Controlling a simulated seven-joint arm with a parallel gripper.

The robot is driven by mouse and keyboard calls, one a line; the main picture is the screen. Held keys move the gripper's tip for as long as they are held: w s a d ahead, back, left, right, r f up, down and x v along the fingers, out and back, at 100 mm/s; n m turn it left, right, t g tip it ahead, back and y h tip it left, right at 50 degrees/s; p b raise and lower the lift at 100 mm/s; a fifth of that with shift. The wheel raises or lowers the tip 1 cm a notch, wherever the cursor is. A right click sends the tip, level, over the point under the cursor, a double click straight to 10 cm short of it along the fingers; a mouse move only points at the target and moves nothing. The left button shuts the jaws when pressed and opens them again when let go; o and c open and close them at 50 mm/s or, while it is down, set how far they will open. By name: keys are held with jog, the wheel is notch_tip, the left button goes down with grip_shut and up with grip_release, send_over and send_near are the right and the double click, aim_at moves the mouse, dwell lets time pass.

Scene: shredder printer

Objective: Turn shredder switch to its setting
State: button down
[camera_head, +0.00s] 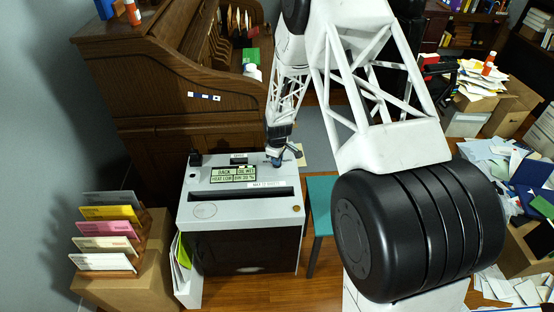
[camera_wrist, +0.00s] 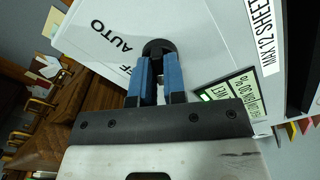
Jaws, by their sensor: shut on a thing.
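The shredder (camera_head: 240,220) is a light grey box with a dark front, standing in the middle of the head view. Its top has a long paper slot and a green-and-black display (camera_head: 233,175). The switch (camera_wrist: 157,46) is a round black knob on the shredder's top. The label "AUTO" and a partly hidden label ending in "F" show beside it in the wrist view. My gripper (camera_wrist: 159,72), with blue fingers, is shut on the knob; in the head view my gripper (camera_head: 277,160) is at the back right of the top. The fingers hide part of the knob.
A wooden roll-top desk (camera_head: 170,90) stands behind the shredder. A box with a rack of coloured folders (camera_head: 108,230) is at left. A teal stool (camera_head: 319,210) is close on the right. Paper piles (camera_head: 500,165) lie farther right.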

jog(key=c, duration=1.2)
grip_release()
jog(key=shift+r, duration=0.1)
jog(key=shift+r, duration=3.85)
jog(key=shift+r, duration=0.1)
